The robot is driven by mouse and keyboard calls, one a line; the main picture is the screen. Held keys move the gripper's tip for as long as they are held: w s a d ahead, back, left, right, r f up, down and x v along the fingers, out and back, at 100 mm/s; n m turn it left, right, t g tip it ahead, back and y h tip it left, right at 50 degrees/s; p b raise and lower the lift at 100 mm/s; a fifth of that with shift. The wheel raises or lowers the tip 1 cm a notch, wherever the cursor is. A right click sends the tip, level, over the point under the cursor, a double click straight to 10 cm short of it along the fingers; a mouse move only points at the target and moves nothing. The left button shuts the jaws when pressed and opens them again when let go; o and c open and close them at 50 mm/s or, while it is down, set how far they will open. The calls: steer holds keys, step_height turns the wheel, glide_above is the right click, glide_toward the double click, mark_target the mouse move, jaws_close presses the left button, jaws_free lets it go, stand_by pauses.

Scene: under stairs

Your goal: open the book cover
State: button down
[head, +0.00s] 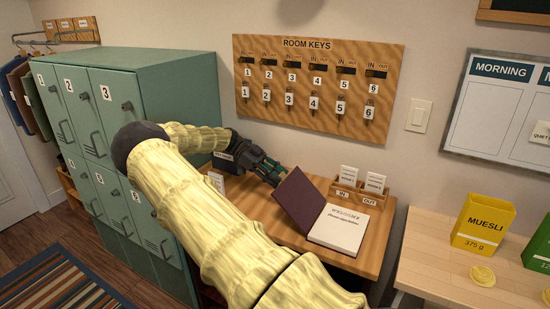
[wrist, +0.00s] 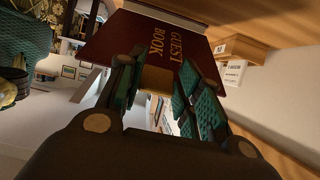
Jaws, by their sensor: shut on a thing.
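The guest book lies on the wooden desk (head: 262,222) with its dark maroon cover (head: 299,198) raised and tilted up to the left. Its white first page (head: 341,229) with printed text shows at the right. My gripper (head: 274,172) is at the cover's upper left edge, shut on the cover. In the wrist view the cover (wrist: 128,38) with gold GUEST BOOK lettering stands beyond the teal finger pads of my gripper (wrist: 160,82). The exact contact between pads and cover is partly hidden.
A wooden IN/OUT card holder (head: 356,196) stands just behind the book. A key board (head: 318,88) hangs above the desk. Teal lockers (head: 170,75) stand at the left. A light table (head: 435,265) with a muesli box (head: 483,222) is at the right.

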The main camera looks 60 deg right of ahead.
steer(key=c, duration=1)
jaws_free()
steer(key=shift+s+f, duration=0.45)
steer(key=shift+o, duration=0.2)
steer(key=shift+r, duration=0.15)
steer(key=shift+w+r, duration=0.2)
steer(key=v, duration=1.2)
steer(key=shift+f, duration=0.1)
